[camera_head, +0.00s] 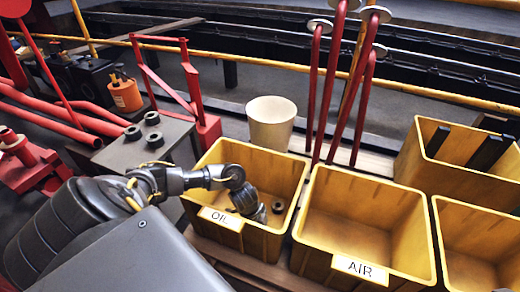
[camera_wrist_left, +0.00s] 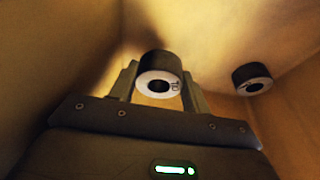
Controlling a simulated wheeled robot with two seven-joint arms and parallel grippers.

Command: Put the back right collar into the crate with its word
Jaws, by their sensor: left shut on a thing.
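My left gripper (camera_head: 258,212) reaches down inside the yellow crate labelled OIL (camera_head: 212,232). In the left wrist view its fingers are shut on a dark collar (camera_wrist_left: 160,66) with a pale end ring and a centre hole. Small letters show on the ring, too small to read surely. A second dark collar (camera_wrist_left: 252,78) lies in the same crate, apart from the gripper; it also shows in the head view (camera_head: 278,207). The crate labelled AIR (camera_head: 345,215) stands to the right and looks empty. The right gripper is not in view.
A cream bucket (camera_head: 271,124) is behind the OIL crate. Tall red levers (camera_head: 330,85) rise behind the crates. Another yellow crate (camera_head: 440,165) at right holds dark bars.

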